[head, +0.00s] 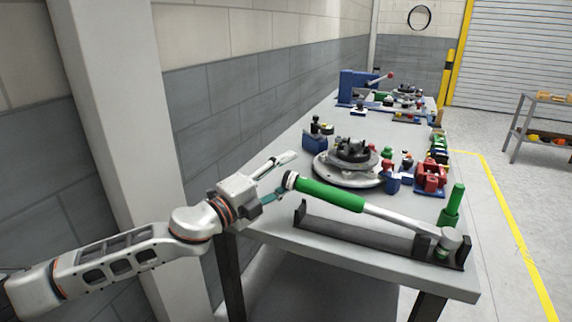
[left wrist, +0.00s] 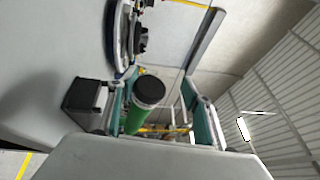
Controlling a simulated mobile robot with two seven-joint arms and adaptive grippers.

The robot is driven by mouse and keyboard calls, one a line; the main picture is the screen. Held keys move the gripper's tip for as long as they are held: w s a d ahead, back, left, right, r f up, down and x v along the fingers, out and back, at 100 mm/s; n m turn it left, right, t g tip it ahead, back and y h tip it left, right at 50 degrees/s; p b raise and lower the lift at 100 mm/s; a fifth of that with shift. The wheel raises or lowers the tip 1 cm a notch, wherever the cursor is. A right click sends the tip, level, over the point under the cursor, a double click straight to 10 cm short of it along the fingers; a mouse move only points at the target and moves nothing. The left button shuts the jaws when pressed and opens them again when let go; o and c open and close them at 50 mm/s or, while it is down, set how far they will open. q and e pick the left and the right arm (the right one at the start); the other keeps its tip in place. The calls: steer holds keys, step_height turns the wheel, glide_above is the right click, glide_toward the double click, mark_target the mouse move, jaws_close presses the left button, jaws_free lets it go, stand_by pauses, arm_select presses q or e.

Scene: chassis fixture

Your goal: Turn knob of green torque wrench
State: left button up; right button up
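The green torque wrench (head: 332,194) lies across a dark holder at the front of the bench. Its green handle points left, and its silver head is at the right. The knob (head: 290,181) is the dark and silver end of the handle; its black end face (left wrist: 150,88) also shows in the left wrist view. My left gripper (head: 288,172) is open at the handle end, with teal-padded fingers spread. In the left wrist view the knob shows between the fingers, nearer the left one; whether it touches is unclear. My right gripper is not in view.
The dark holder (head: 360,233) has upright brackets near the bench's front edge. Behind the wrench is a round fixture (head: 347,171), with red and blue clamps (head: 430,176) to its right. A green upright cylinder (head: 452,207) stands near the wrench head. A wall runs along the left.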

arm_select(q)
steer(key=shift+r, duration=1.55)
steer(key=shift+a, duration=0.1)
steer(key=shift+v, duration=1.5)
glide_toward(286, 173)
steer(key=shift+w+d+r+p, duration=0.15)
steer(key=shift+w+r+p, duration=0.05)
steer(key=shift+w+r, duration=0.25)
steer(key=shift+w+d+r+p, duration=0.2)
steer(key=shift+w+r, duration=0.2)
steer(key=shift+w, duration=0.15)
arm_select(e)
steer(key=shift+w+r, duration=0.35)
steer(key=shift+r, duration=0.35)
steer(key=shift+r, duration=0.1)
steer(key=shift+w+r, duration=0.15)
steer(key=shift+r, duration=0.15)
